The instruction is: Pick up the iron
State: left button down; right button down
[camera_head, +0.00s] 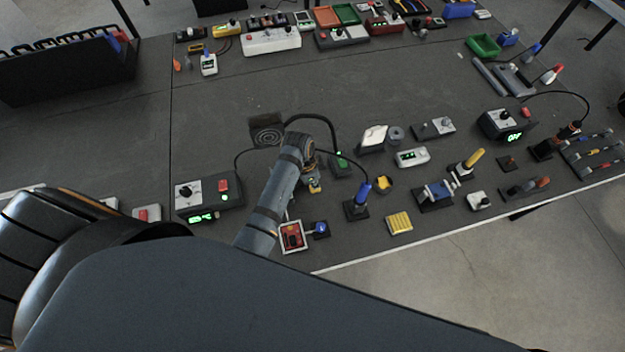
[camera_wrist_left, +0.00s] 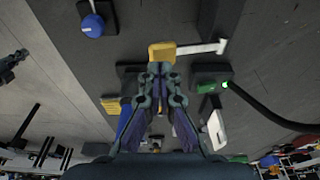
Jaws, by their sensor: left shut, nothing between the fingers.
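The soldering iron (camera_head: 361,195) has a blue handle and stands upright in a dark stand (camera_head: 355,211) near the table's front edge. Its black cable runs left toward a control box. A second iron (camera_head: 570,131), with a red and black handle, stands in a holder at the far right. My left gripper (camera_head: 312,168) is left of the blue iron, apart from it. In the left wrist view its fingers (camera_wrist_left: 160,70) are closed together and empty. A blue shape (camera_wrist_left: 126,115) beside the left finger may be the iron's handle, partly hidden. My right gripper is not in view.
A yellow-headed tool (camera_wrist_left: 162,52) lies near the fingertips in the wrist view. The table's middle behind is mostly clear.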

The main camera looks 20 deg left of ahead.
aim_at(361, 198)
jog(key=k, duration=1)
